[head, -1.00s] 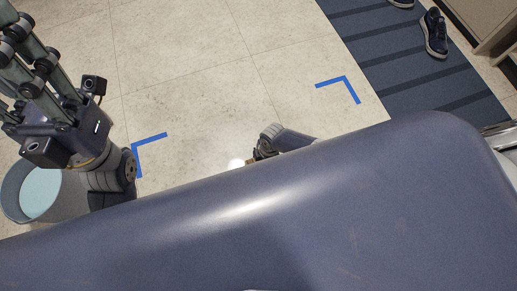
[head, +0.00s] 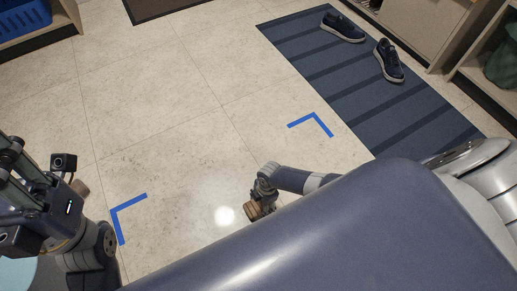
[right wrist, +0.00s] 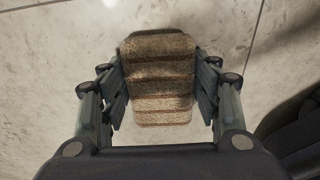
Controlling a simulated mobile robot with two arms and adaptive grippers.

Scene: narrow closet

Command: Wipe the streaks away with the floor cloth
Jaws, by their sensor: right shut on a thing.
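The floor cloth (right wrist: 158,80) is a brown, ribbed, folded pad. In the right wrist view it sits between the two fingers of my right gripper (right wrist: 159,95), which is shut on it. In the head view my right gripper (head: 262,194) is low over the pale tiled floor, between two blue corner marks (head: 128,208) (head: 316,122). I cannot tell whether the cloth touches the floor. No clear streaks stand out; there is faint speckling and a bright glare spot. My left gripper (head: 18,185) is at the left edge, partly cut off, its jaw state unclear.
A light blue surface of a bucket (head: 16,274) shows at bottom left. A striped dark blue mat (head: 365,95) with two dark shoes (head: 343,27) (head: 388,60) lies at right, before shelving (head: 415,35). A blue crate (head: 22,17) is at top left. The middle floor is clear.

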